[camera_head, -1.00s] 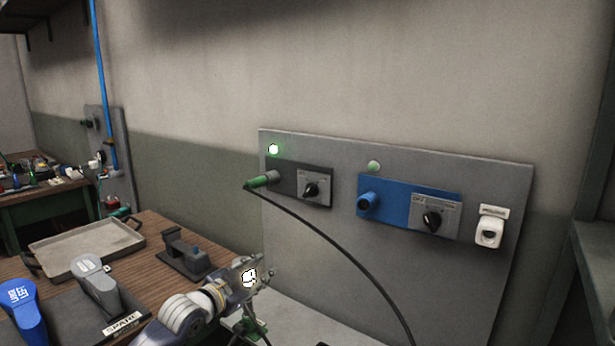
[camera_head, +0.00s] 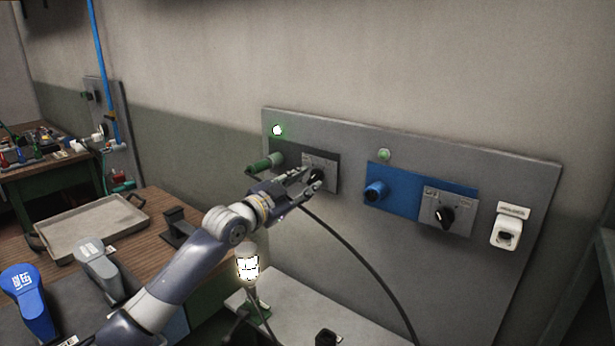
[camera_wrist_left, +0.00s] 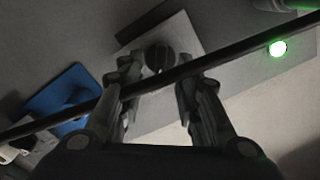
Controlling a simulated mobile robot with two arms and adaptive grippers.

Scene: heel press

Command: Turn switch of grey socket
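The grey socket (camera_head: 278,157) is on the wall panel, with a green plug (camera_head: 258,166) and black cable in it. Its black rotary switch (camera_head: 316,174) sits on a grey plate right of the plug, partly covered by my left gripper (camera_head: 312,183). In the left wrist view the round switch knob (camera_wrist_left: 158,57) shows between and beyond the two parted fingertips of the left gripper (camera_wrist_left: 155,80). That gripper is open. The black cable (camera_wrist_left: 215,59) crosses the wrist view near the fingertips; contact cannot be told. My right gripper is not in view.
A green lamp (camera_head: 277,130) glows above the grey socket. A blue socket (camera_head: 376,192) with its own switch (camera_head: 444,215) and a white outlet (camera_head: 507,231) are to the right. A lit caged lamp (camera_head: 247,266) stands below my left arm. A tray (camera_head: 92,229) is on the wooden table.

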